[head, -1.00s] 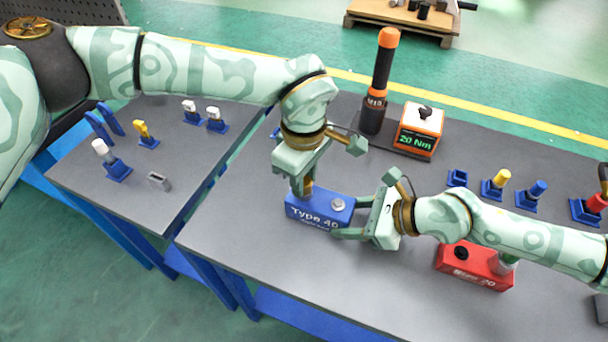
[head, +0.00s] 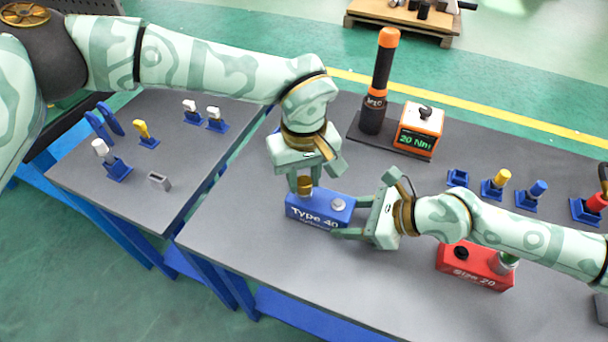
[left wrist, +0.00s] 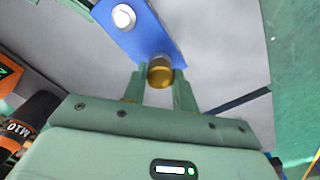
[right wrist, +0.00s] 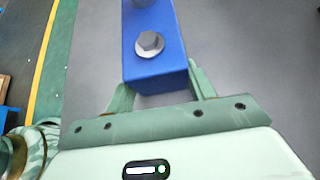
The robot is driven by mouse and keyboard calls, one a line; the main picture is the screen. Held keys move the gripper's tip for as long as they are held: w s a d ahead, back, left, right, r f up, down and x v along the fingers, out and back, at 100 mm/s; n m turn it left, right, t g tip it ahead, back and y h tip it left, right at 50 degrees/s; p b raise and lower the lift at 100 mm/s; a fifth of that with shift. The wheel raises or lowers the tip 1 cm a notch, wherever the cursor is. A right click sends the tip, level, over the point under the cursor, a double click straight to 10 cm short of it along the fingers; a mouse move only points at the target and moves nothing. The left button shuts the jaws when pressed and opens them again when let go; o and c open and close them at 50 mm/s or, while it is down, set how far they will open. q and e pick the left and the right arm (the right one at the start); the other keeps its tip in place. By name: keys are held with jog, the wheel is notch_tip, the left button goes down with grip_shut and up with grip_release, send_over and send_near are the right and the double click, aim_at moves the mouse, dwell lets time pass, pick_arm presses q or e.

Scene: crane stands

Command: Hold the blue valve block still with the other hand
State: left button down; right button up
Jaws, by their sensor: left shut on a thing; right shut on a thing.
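The blue valve block (head: 318,213), marked "Type 40", stands on the table with a silver bolt (head: 338,204) on its right end and a brass fitting (head: 305,186) on its left end. My right gripper (head: 347,218) is shut on the block's right end from the right; the right wrist view shows the block (right wrist: 155,72) between its fingers. My left gripper (head: 304,187) comes down from above and is shut on the brass fitting. In the left wrist view the brass fitting (left wrist: 160,72) sits between its fingertips, at the end of the blue block (left wrist: 150,35).
A red block (head: 474,265) marked "Size 20" stands just right of and in front of my right gripper. A black and orange tool (head: 378,85) and a "20 Nm" box (head: 419,130) stand behind. Blue holders (head: 497,188) line the back right. The table's front left is clear.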

pick_arm(q)
jog(key=m, duration=0.5)
jog(key=m, duration=0.5)
jog(key=c, duration=1)
grip_release()
jog(key=shift+c, duration=0.9)
